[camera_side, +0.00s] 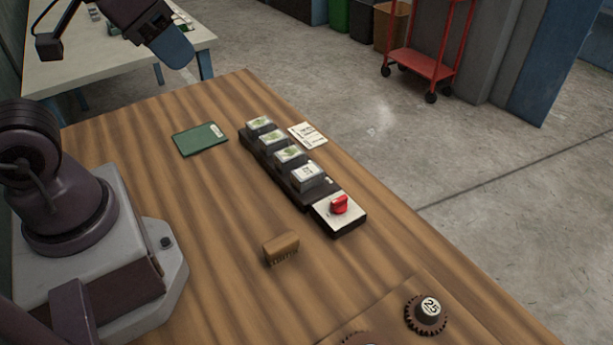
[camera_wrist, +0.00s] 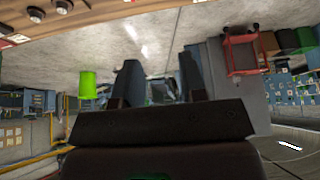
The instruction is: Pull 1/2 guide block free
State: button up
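No block with a readable 1/2 marking shows. In the side view a dark rail (camera_side: 276,168) lies on the wooden table, carrying several blocks in a row, three with green tops. The fourth block (camera_side: 307,175) has a pale top with marks too small to read. At the rail's near end is a white plate (camera_side: 325,213) with a red knob (camera_side: 340,204). My gripper (camera_side: 181,54) is raised at the upper left, well away from the rail. In the wrist view my gripper (camera_wrist: 158,82) has its two fingers apart with nothing between them.
A green booklet (camera_side: 200,139) lies left of the rail, a white card (camera_side: 307,135) right of it. A brown brush (camera_side: 281,247) stands nearer. A gear marked 25 (camera_side: 427,312) sits on a brown board at the lower right. Bare wood lies between.

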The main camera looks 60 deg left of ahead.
jog(key=shift+o, duration=0.4)
jog(key=o, duration=0.3)
jog(key=shift+f, duration=0.1)
jog(key=o, duration=0.6)
jog(key=w+f+g, duration=0.2)
jog(key=f, duration=0.1)
jog(key=shift+w+f, duration=0.15)
jog(key=shift+w, duration=0.1)
jog(key=n+g, duration=0.4)
jog(key=n, duration=1.4)
send_near(307, 171)
notch_tip(307, 171, down, 10)
jog(key=shift+s+f, duration=0.1)
jog(key=shift+f, duration=0.1)
